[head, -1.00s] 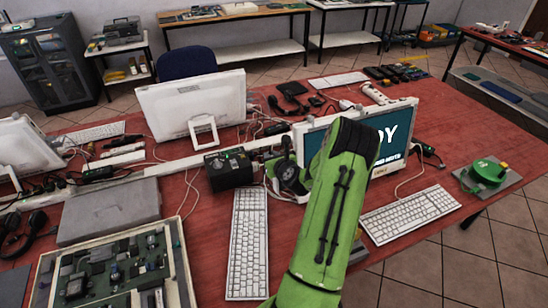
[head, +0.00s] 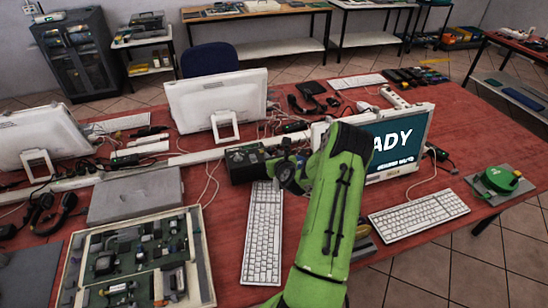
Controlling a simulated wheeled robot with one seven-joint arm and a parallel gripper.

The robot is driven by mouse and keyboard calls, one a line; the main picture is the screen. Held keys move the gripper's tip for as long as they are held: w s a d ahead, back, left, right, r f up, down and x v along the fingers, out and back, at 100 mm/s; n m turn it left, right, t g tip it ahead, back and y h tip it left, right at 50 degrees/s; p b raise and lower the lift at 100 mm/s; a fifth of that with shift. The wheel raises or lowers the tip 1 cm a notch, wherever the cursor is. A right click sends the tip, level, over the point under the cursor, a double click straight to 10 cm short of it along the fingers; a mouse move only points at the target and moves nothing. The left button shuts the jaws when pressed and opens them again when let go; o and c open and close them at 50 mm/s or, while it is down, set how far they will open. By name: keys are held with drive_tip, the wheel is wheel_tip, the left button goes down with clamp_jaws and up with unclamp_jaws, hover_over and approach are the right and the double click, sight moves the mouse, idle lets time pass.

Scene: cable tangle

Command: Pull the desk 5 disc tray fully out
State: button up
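A black box (head: 243,166) with a green patch on its top sits mid-desk, behind the upright white keyboard (head: 262,235). I cannot make out a disc tray on it, and no desk number is readable. My green arm reaches in from the bottom of the head view. My gripper (head: 284,174) is dark and sits at the box's right end, above the keyboard's far end. Its fingers are small and partly hidden by the wrist, so I cannot tell if they are open or touch the box. A monitor (head: 398,143) reading "ADY" stands right of the arm, partly covered by it.
A second keyboard (head: 418,213) and a green round device (head: 497,181) lie to the right. A circuit-board tray (head: 206,255) and a grey closed case (head: 135,196) are at left. White monitors (head: 214,101) and loose cables crowd the back.

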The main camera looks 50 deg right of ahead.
drive_tip(key=shift+s, duration=0.1)
drive_tip(key=b+v, duration=0.2)
drive_tip(key=v, duration=1.3)
drive_tip(key=shift+s+r, duration=0.15)
drive_tip(key=shift+s, duration=0.1)
drive_tip(key=shift+a, duration=0.1)
